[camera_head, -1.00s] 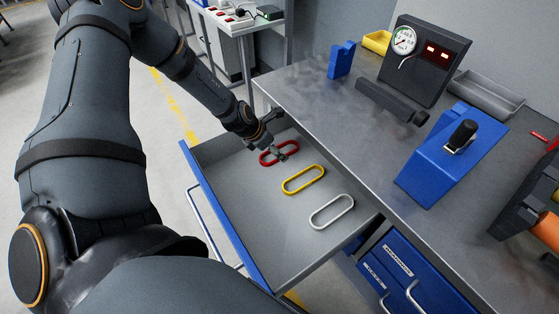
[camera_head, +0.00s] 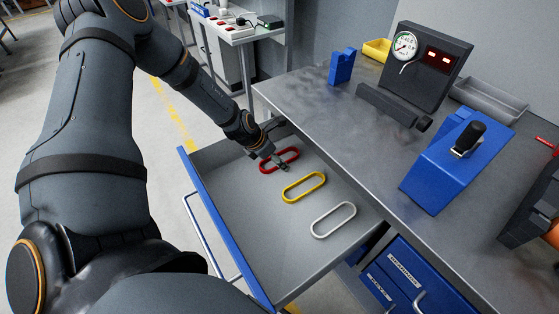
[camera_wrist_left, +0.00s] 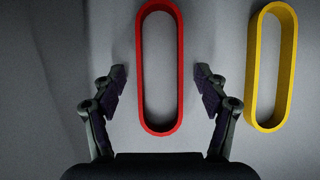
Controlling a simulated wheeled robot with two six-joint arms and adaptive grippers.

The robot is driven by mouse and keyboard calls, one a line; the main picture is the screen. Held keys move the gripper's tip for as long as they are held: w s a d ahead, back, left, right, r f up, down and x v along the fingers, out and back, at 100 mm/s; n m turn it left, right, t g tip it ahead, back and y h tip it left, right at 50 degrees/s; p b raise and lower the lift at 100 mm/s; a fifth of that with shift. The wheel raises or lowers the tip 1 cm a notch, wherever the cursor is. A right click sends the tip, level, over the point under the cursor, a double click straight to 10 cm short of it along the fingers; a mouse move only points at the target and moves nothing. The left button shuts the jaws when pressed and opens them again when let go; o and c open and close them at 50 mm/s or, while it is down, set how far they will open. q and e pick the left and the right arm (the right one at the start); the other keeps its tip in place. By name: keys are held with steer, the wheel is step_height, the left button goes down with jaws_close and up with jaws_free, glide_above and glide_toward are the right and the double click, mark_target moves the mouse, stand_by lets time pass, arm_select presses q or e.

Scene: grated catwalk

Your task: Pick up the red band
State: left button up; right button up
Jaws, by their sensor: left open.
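The red band (camera_head: 266,166) is a long oval loop on the floor of the open drawer, toward its far end. It also shows in the left wrist view (camera_wrist_left: 140,70), running away from my gripper. My left gripper (camera_head: 279,163) is at the red band, its arm reaching in from the left. In the left wrist view the left gripper (camera_wrist_left: 161,78) is open, with one finger on each side of the red band's near half. Small gaps show between the fingers and the band. My right gripper is not in view.
A yellow band (camera_head: 303,187) lies beside the red one, close to the right finger in the wrist view. A white band (camera_head: 334,220) lies farther along the drawer (camera_head: 240,235). The metal worktop (camera_head: 345,120) overhangs the drawer's right side and holds a blue fixture (camera_head: 450,165) and a gauge box (camera_head: 428,65).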

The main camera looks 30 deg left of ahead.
arm_select(q)
steer(key=shift+s, duration=0.1)
steer(key=c, duration=1.1)
steer(key=shift+r, duration=0.1)
